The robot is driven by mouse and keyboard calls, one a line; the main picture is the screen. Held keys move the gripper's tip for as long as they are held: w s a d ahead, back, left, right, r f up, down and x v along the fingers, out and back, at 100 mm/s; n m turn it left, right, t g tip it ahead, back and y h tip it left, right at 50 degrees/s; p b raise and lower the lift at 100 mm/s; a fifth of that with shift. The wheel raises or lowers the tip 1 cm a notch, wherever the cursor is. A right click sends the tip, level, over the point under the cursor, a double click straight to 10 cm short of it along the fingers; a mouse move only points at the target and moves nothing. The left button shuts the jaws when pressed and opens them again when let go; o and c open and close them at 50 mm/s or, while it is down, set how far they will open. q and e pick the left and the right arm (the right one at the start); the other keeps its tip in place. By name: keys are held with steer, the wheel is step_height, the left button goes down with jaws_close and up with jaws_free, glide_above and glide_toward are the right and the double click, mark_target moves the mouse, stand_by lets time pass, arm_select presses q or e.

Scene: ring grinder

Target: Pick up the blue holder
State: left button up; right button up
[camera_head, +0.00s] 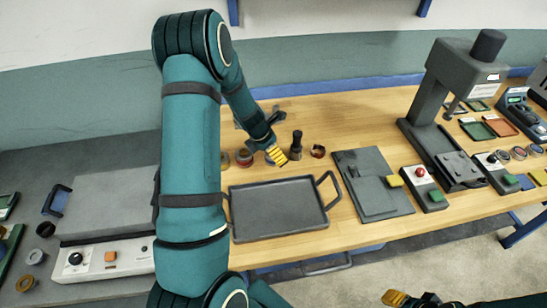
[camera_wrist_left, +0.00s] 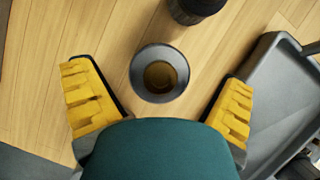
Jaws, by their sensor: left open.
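My left gripper (camera_head: 277,154) reaches down over the back of the wooden table. In the left wrist view its two yellow-padded fingers (camera_wrist_left: 159,78) are wide apart and empty. Between them, below, a round dark blue-grey cup-like piece (camera_wrist_left: 159,73) stands on the wood, its tan inside showing; it looks like the blue holder, though its colour is dull. The fingers do not appear to touch it. In the head view it is mostly hidden by the gripper. My right gripper (camera_head: 396,298) shows only partly at the bottom edge, with one yellow pad visible.
A dark tray (camera_head: 278,208) lies in front of the gripper. A black upright piece (camera_head: 296,146) stands close to its right, with a reddish ring (camera_head: 318,151) beyond. A brownish ring (camera_head: 244,157) lies to its left. A grey press (camera_head: 450,95) stands farther right.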

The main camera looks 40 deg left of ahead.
arm_select(q)
steer(key=x, duration=0.3)
steer(key=c, duration=1.4)
steer(key=shift+r, duration=0.1)
